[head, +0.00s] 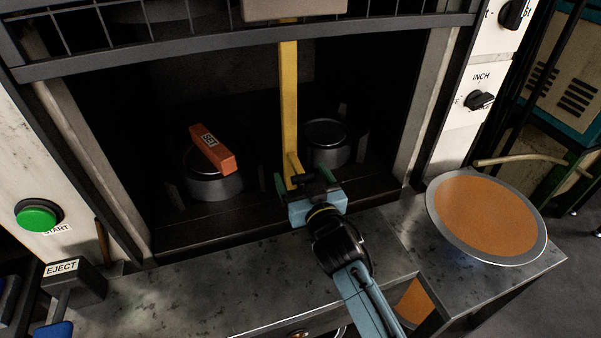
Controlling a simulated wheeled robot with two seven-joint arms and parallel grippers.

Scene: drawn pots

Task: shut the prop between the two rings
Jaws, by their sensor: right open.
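The yellow prop (289,100) stands upright in the dark press opening, its top at the pale block (295,8) and its foot low at the front. One round metal ring (213,188) is left of it, with an orange block (212,150) marked with dark lettering lying tilted on top. The other ring (326,133) is right of it and its top is clear. My right gripper (304,179) is open at the prop's foot and hides part of it. I cannot tell whether the fingers touch it. My left gripper is not in view.
A barred guard (200,45) crosses the opening's top. Pale posts flank it. A round orange-faced pan (487,215) lies on the metal bench at right. A green START button (38,215) and an EJECT lever (72,287) are at left. The front ledge is mostly bare.

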